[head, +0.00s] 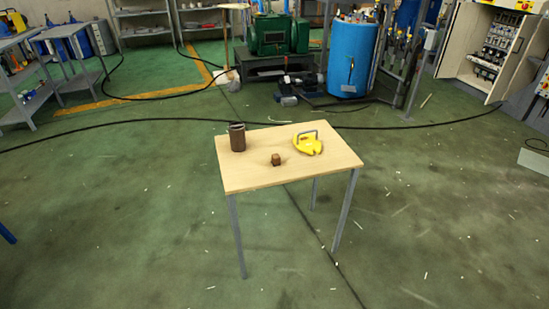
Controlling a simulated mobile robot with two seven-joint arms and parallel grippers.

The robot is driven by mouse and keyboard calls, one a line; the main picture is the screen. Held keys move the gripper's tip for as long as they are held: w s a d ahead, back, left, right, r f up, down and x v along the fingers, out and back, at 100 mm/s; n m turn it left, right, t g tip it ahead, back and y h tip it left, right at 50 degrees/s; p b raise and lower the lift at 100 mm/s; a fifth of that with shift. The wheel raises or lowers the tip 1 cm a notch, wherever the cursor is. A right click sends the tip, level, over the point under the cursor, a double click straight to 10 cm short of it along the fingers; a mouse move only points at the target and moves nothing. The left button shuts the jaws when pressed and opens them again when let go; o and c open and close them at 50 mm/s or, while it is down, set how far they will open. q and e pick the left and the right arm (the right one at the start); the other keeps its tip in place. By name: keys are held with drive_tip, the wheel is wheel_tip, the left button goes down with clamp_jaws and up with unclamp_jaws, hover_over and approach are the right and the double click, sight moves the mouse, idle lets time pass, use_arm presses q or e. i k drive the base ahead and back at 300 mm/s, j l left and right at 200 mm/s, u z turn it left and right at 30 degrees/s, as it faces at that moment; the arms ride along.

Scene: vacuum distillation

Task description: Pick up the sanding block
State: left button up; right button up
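A small brown block (276,160), which looks like the sanding block, lies on a light wooden table (255,180) near the middle of its top. It is small in the view, so its details are hard to tell. It stands apart from the other two things on the table. Neither of my grippers is in view.
A dark brown cylinder (237,137) stands on the table behind and left of the block. A yellow object with a grey handle (308,144) lies to its right. Green floor around the table is mostly open, with black cables (180,120) beyond. A blue tank (351,60) stands behind.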

sight(276, 159)
drive_tip(key=i+l+u, duration=0.15)
drive_tip(key=u, duration=0.25)
drive_tip(key=i+l+u, duration=0.1)
drive_tip(key=u, duration=0.35)
drive_tip(key=l+u, duration=0.25)
drive_tip(key=u, duration=0.15)
drive_tip(key=i, duration=0.05)
